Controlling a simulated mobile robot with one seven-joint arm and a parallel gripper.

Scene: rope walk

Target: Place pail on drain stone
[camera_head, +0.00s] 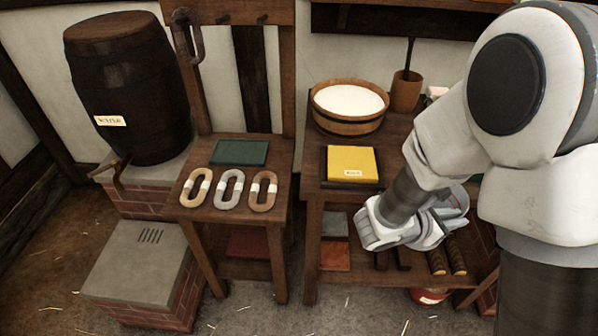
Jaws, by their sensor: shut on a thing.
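The drain stone (143,258) is a grey slab with dark slots on a low brick base at the lower left, and its top is bare. My gripper (440,222) is at the right, in front of the right-hand table and far from the drain stone. Its fingertips are mostly hidden by my own arm.
A dark barrel (127,90) with a tap stands behind the drain stone. A small table with a green pad (239,152) and several rope rings lies between. A tub of white stuff (349,107) and a yellow block (350,165) stand on the right-hand table (312,185).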

